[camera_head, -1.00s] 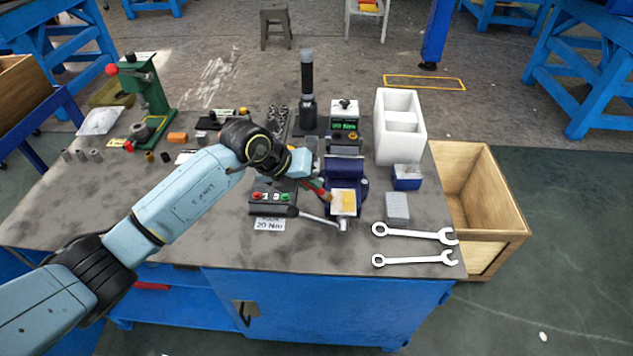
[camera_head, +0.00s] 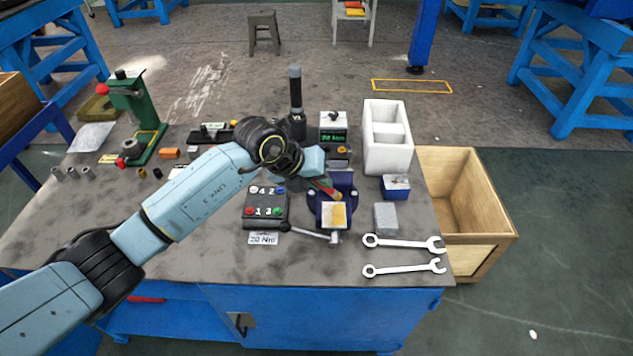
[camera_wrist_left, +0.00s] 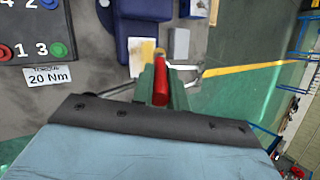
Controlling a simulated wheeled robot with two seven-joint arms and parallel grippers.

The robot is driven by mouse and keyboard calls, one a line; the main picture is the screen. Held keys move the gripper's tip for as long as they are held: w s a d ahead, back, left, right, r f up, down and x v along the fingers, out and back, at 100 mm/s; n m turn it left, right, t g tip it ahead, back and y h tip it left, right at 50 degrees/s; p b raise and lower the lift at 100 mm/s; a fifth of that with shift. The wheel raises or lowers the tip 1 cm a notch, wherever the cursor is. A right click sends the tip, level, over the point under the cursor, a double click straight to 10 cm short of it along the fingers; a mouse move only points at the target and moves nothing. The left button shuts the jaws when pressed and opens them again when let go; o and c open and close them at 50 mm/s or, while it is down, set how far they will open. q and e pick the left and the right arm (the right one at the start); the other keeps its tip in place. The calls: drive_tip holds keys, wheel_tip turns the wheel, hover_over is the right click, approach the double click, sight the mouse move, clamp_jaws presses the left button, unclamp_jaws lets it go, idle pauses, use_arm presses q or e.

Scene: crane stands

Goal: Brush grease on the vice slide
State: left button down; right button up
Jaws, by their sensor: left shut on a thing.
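My left gripper (camera_head: 324,182) is shut on a brush with a red handle (camera_head: 326,189). The handle also shows between the green fingers in the left wrist view (camera_wrist_left: 160,84). The brush slants down to the right over the dark blue vice (camera_head: 346,184). The vice slide (camera_head: 334,214) at the front carries a yellow patch, and it also shows in the left wrist view (camera_wrist_left: 141,50). The brush tip lies just behind the slide in the head view; I cannot tell whether it touches. My right gripper is out of view.
A button box (camera_head: 265,207) stands left of the vice, and the vice handle (camera_head: 305,234) reaches toward it. A grey block (camera_head: 385,218), a blue box (camera_head: 396,187) and two spanners (camera_head: 404,267) lie to the right. A black upright tool (camera_head: 296,103) stands behind.

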use_arm(q)
wheel_tip(320, 180, up, 2)
drive_tip(key=shift+p, duration=0.55)
drive_tip(key=shift+r+p, duration=0.55)
drive_tip(key=shift+r, duration=0.3)
